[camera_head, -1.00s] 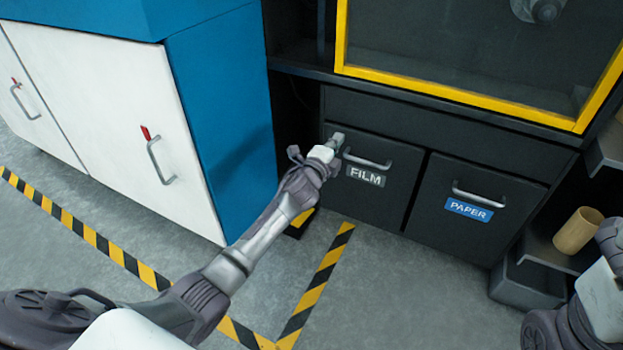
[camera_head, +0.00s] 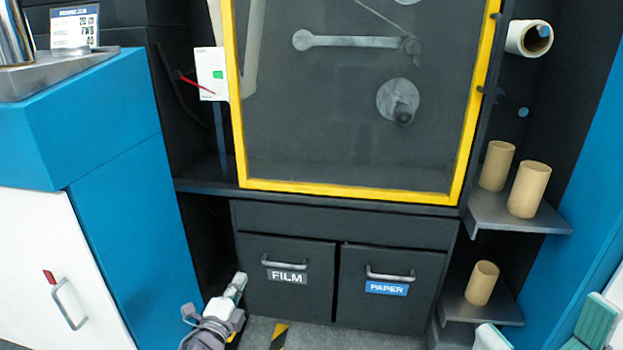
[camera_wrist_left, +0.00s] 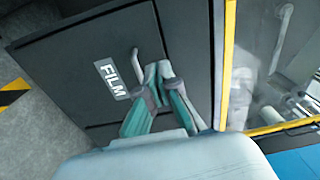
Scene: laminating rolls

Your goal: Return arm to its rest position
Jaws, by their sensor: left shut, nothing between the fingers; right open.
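My left gripper (camera_head: 238,283) is at the lower left in the head view, in front of the left edge of the FILM drawer (camera_head: 262,302). In the left wrist view its fingers (camera_wrist_left: 157,68) are shut with nothing between them, close to the drawer's handle (camera_wrist_left: 137,68). The drawer looks closed. I cannot tell whether the fingers touch it. My right gripper (camera_head: 545,330) is at the lower right corner, its pale and green fingers spread apart and partly cut off by the frame.
The PAPER drawer (camera_head: 375,315) is closed beside the FILM drawer. A yellow-framed window (camera_head: 350,188) is above. Cardboard cores (camera_head: 528,190) stand on side shelves (camera_head: 520,218) at the right. A blue cabinet (camera_head: 115,210) stands at the left. Striped floor tape (camera_head: 279,335) shows below.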

